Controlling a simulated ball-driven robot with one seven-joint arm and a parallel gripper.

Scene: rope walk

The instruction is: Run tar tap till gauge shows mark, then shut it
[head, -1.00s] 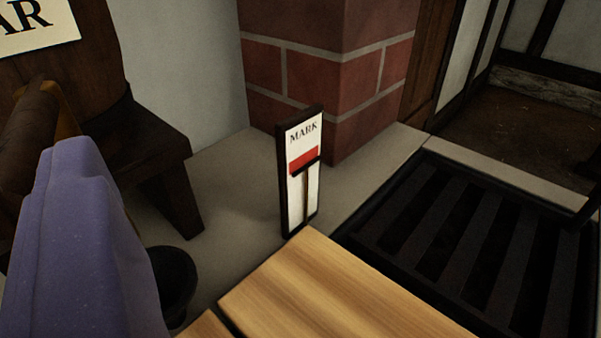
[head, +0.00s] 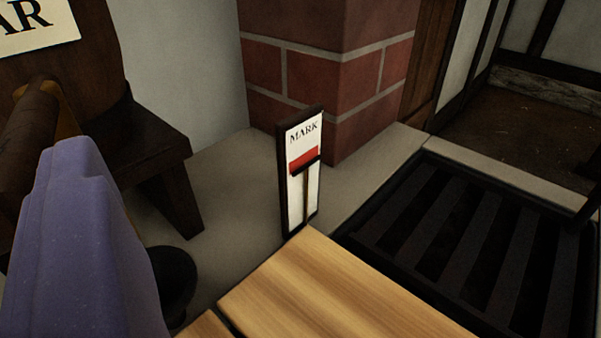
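The gauge (head: 303,172) is a narrow upright board with a dark frame, standing mid-picture. It has a white face lettered MARK, a red band below the lettering, and a dark pointer bar at the band's lower edge, atop a thin stem. A cream sign (head: 38,28) ending in "AR" is on dark wood at upper left. Below it, a brown rounded piece (head: 30,122), perhaps the tap, is partly hidden. A purple part, seemingly my gripper (head: 78,235), fills the lower left in front of it. Its fingertips and any hold are not clear.
A dark round vessel (head: 172,282) is half hidden behind the purple part. Pale planks (head: 340,295) lie in front of the gauge. A black floor grate (head: 465,245) is at right, and a brick pillar (head: 335,75) stands behind. Grey floor lies around the gauge.

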